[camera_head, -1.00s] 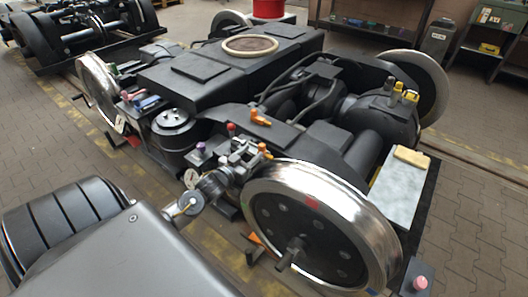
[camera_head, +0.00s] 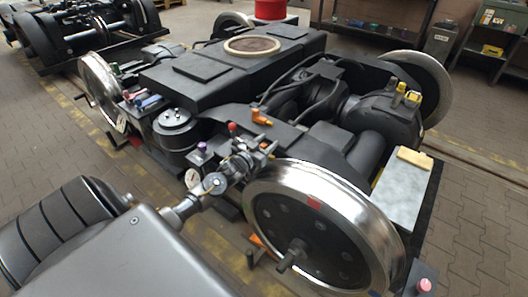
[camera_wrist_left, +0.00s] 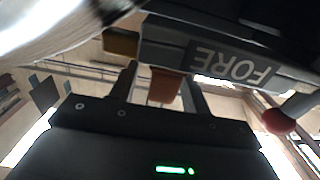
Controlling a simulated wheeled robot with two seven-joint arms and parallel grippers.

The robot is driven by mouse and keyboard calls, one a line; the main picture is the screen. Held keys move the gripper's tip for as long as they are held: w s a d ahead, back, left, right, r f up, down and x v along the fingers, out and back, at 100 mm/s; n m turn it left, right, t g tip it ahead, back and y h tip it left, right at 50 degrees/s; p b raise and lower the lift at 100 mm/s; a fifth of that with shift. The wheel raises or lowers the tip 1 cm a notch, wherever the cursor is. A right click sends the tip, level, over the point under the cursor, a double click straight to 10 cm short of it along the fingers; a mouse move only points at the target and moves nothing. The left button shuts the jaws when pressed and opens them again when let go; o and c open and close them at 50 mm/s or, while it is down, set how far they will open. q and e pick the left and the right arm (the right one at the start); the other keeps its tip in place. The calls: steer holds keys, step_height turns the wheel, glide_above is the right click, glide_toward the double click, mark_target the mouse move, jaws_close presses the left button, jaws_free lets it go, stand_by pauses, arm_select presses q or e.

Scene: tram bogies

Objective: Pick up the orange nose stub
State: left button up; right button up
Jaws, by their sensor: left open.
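In the left wrist view an orange-brown stub (camera_wrist_left: 165,86) lies between the two fingers of my left gripper (camera_wrist_left: 160,82), below a dark block marked FORE (camera_wrist_left: 228,62). The fingers stand apart on either side of it, and I cannot tell if they touch it. In the head view my left gripper (camera_head: 260,151) is at the bogie's near edge beside the near wheel, and it mostly hides the stub there. Another orange piece (camera_head: 260,117) lies on the bogie frame farther back. My right gripper is not in view.
The large near wheel (camera_head: 318,215) stands close to the right of my gripper. A red knob (camera_head: 232,127) and a purple knob (camera_head: 202,146) stand near it. A grey plate (camera_head: 405,185) with a yellow block is at right.

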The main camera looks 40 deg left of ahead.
arm_select(q)
jaws_close()
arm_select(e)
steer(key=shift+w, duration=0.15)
